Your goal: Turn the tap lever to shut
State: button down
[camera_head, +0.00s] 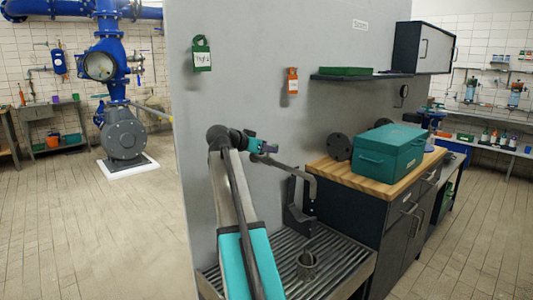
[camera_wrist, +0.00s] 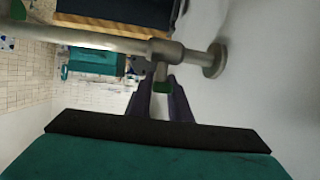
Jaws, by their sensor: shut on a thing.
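The tap (camera_head: 290,165) comes out of the grey partition wall, and its spout bends down at the right end. In the wrist view the tap body (camera_wrist: 166,50) joins a round wall flange (camera_wrist: 215,61), and the pipe runs off to the left. The tap lever (camera_wrist: 162,87) shows a green end, in line with the short stem below the tap body. My gripper (camera_wrist: 162,82) has its two dark fingers on either side of the lever, shut on it. In the head view my gripper (camera_head: 269,148) is at the wall end of the tap, and the lever is hidden there.
A dark bracket (camera_head: 297,215) stands behind the spout. To the right, a teal toolbox (camera_head: 390,152) sits on a wooden worktop (camera_head: 372,186). A shelf (camera_head: 355,77) is above. Open floor lies left.

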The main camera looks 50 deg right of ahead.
jog(key=shift+w+m+g, duration=0.1)
jog(key=shift+m+g, duration=0.7)
jog(key=shift+g, duration=0.2)
jog(key=c, duration=1.6)
grip_release()
jog(key=shift+c, duration=0.2)
jog(key=v, duration=1.3)
jog(key=shift+a+r+p, duration=0.25)
jog(key=shift+a+p, duration=0.05)
